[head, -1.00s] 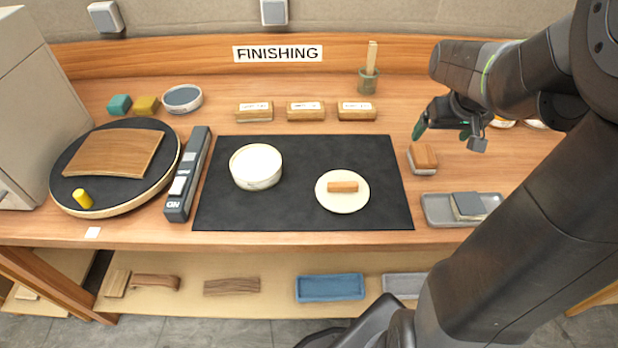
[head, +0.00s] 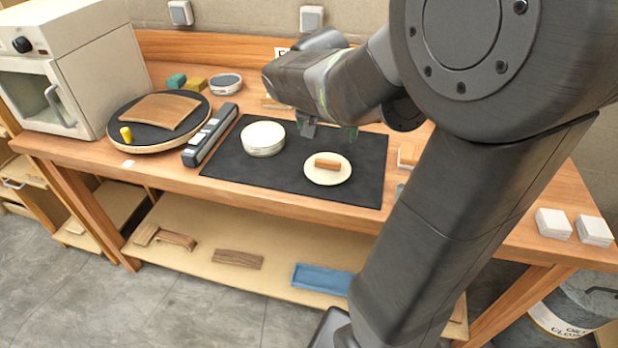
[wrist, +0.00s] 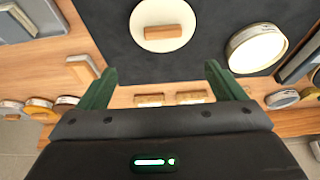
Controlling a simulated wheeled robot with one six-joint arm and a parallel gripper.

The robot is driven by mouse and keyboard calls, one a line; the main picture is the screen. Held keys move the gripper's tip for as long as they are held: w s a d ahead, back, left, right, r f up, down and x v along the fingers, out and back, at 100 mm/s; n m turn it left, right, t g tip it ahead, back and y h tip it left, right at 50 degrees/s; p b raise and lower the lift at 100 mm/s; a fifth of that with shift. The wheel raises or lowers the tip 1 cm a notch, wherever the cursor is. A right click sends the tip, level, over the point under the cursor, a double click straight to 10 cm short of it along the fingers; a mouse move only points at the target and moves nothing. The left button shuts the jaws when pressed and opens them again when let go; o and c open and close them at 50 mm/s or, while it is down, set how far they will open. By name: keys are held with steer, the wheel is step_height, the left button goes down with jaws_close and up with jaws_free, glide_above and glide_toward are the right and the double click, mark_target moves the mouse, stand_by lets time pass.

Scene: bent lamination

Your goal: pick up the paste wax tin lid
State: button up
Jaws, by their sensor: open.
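The paste wax tin lid (head: 328,177) is a round cream disc with a brown wooden bar across its top. It lies flat on the black mat, and also shows at the top of the wrist view (wrist: 160,13). The round white tin (head: 263,142) stands to its left on the mat, and shows at right in the wrist view (wrist: 257,49). My gripper (head: 330,130) is open and empty, above the bench behind the lid. In the wrist view the two green fingers (wrist: 160,72) are spread wide, with the lid beyond their tips, apart from them.
A long grey tool (head: 211,135) lies left of the mat (head: 240,170), beside a round turntable (head: 150,145) with a curved wooden piece. Wooden blocks (wrist: 149,100) stand along the back. White blocks (head: 553,223) sit at the right end.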

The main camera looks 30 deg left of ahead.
glide_above(328, 161)
steer(key=s, duration=0.2)
steer(key=f, duration=0.5)
steer(key=d+f, duration=0.1)
steer(key=f, duration=0.1)
steer(key=shift+s+f, duration=0.1)
steer(key=shift+f, duration=0.25)
steer(key=shift+x, duration=2.75)
steer(key=shift+s+a, duration=0.15)
steer(key=shift+s, duration=0.05)
steer(key=c, duration=1.1)
steer(key=shift+o, duration=0.2)
